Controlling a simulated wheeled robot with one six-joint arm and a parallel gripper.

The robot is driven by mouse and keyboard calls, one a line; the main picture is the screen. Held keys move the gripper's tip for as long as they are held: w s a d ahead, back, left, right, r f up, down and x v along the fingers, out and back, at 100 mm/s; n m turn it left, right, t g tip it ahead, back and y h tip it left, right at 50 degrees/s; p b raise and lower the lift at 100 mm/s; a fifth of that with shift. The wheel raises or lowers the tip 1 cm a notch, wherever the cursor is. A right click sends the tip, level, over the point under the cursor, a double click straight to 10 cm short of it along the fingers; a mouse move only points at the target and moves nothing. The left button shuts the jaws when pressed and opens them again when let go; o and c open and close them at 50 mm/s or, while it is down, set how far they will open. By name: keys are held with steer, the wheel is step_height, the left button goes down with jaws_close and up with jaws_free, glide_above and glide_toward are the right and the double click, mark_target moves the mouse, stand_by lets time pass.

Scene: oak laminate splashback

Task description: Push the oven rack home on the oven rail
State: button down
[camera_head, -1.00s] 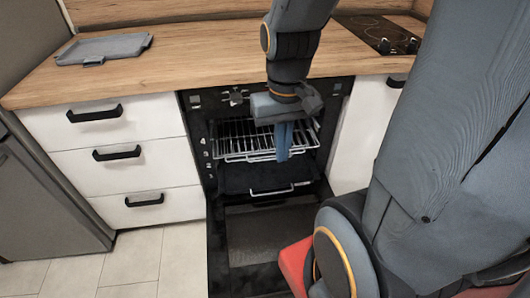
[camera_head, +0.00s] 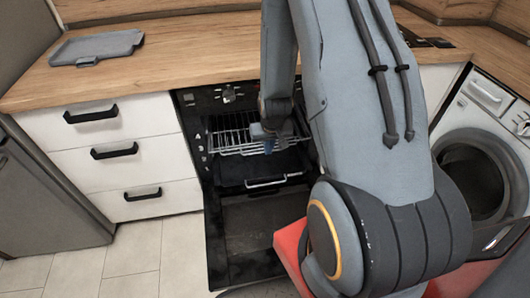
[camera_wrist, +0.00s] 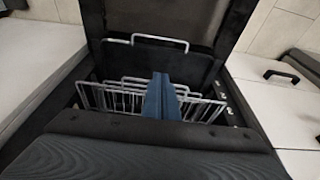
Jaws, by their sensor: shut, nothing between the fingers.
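The wire oven rack (camera_head: 230,141) sits inside the open oven (camera_head: 190,130), in its upper part, with its front bar toward me. In the wrist view the rack (camera_wrist: 105,98) shows as bright wires on both sides of my fingers. My gripper (camera_head: 268,146) has its blue fingers closed together and empty, pointing down at the rack's front. The wrist view shows the fingers (camera_wrist: 160,97) overlapping the front wires; I cannot tell whether they touch. My arm hides the rack's right part in the head view.
The oven door (camera_head: 250,235) hangs open low in front. A dark tray with a silver handle (camera_head: 266,182) is below the rack. White drawers (camera_head: 110,150) stand left, a washing machine (camera_head: 482,160) right. A grey tray (camera_head: 97,46) lies on the wooden counter (camera_head: 190,55).

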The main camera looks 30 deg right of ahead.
steer(key=w+d+f+p, duration=0.1)
steer(key=w+d+f, duration=0.1)
steer(key=w+f, duration=0.5)
step_height(320, 180, down, 4)
steer(key=shift+r, duration=0.2)
stand_by(0.3)
